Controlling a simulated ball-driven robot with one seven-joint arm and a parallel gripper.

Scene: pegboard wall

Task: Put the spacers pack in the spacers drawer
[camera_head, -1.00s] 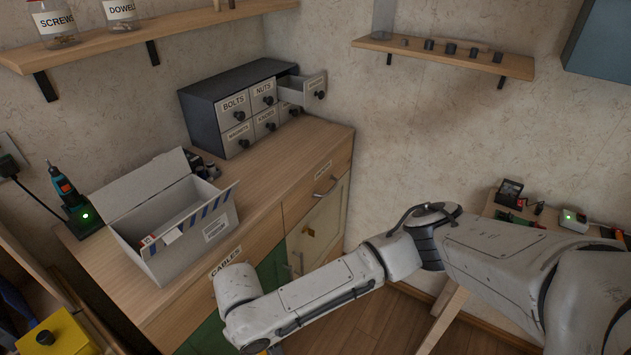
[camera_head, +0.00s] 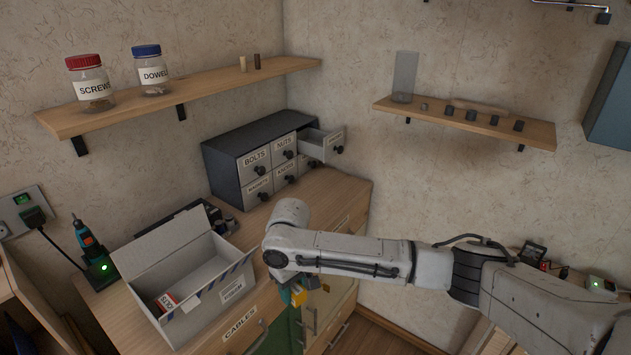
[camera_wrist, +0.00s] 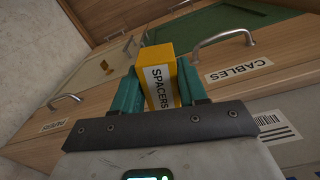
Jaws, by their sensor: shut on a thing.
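The spacers pack (camera_wrist: 158,88) is a yellow box with a white SPACERS label. My gripper (camera_wrist: 160,92) is shut on it, with a teal finger on each side. In the head view the pack (camera_head: 298,294) shows below my wrist, in front of the wooden cabinet and apart from it. The small grey drawer unit (camera_head: 222,178) stands on the cabinet top, up and left of my wrist. Its top right drawer (camera_head: 322,149) is pulled open; its label is too small to read. Other fronts read BOLTS and NUTS.
An open white box (camera_head: 232,272) with a small pack inside stands on the cabinet left of my arm. A CABLES drawer (camera_head: 240,327) is below it. A shelf (camera_head: 200,92) with jars hangs above the drawer unit; another shelf (camera_head: 470,122) is at right.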

